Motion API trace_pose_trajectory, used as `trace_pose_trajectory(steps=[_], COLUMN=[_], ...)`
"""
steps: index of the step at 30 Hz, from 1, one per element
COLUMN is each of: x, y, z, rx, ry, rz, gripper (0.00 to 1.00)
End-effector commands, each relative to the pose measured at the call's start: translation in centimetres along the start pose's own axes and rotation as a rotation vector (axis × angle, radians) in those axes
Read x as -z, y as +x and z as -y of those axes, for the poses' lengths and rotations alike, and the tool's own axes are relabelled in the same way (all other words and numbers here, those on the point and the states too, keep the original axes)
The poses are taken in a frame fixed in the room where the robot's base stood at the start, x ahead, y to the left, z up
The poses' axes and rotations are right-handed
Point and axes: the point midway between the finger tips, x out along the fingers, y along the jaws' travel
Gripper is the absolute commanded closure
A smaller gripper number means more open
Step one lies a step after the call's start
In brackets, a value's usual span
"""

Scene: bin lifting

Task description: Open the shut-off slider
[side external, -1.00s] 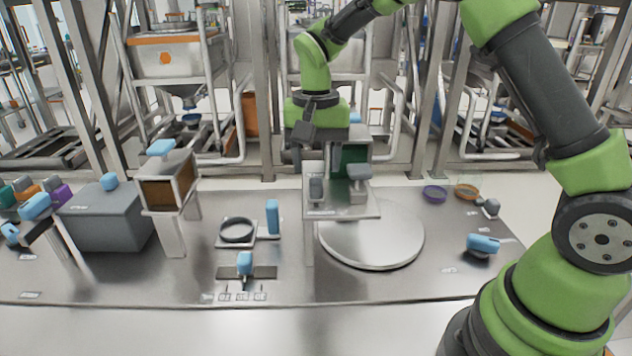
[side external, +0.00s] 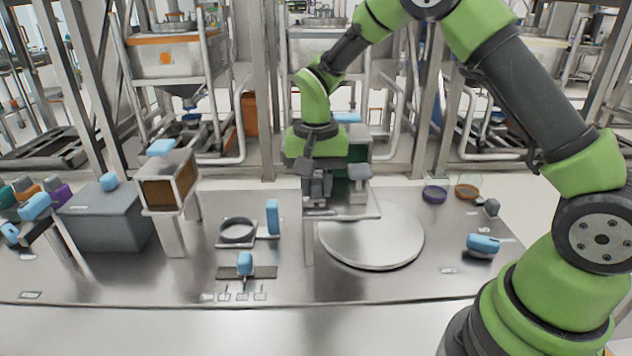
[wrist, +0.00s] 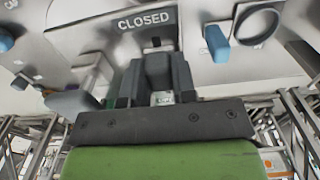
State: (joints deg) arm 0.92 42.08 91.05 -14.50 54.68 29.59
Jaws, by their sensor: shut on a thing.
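The shut-off slider's grey handle (wrist: 157,68) sits on a small metal stand (side external: 345,211) in the middle of the bench. In the wrist view, a dark plate marked CLOSED (wrist: 146,22) lies just beyond the handle. My gripper (side external: 317,188) is down at the stand and shut on the handle, with one finger on each side. It also shows in the wrist view (wrist: 156,85). In the side view my gripper hides most of the handle. A second grey knob (side external: 358,172) stands just right of my gripper, apart from it.
A round metal plate (side external: 385,250) lies right of the stand. A blue upright block (side external: 272,217) and a dark ring (side external: 238,230) stand to the left.

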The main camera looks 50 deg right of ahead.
Motion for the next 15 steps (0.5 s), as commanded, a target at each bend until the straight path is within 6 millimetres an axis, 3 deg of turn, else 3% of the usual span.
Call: trace_pose_trajectory(steps=[8,15], x=[2.5,2.8], y=[0.0,-0.1], z=[0.0,0.0], rx=[0.001,0.001], ry=[0.002,0.0], rz=[-0.001,-0.001], gripper=[1.0,1.0])
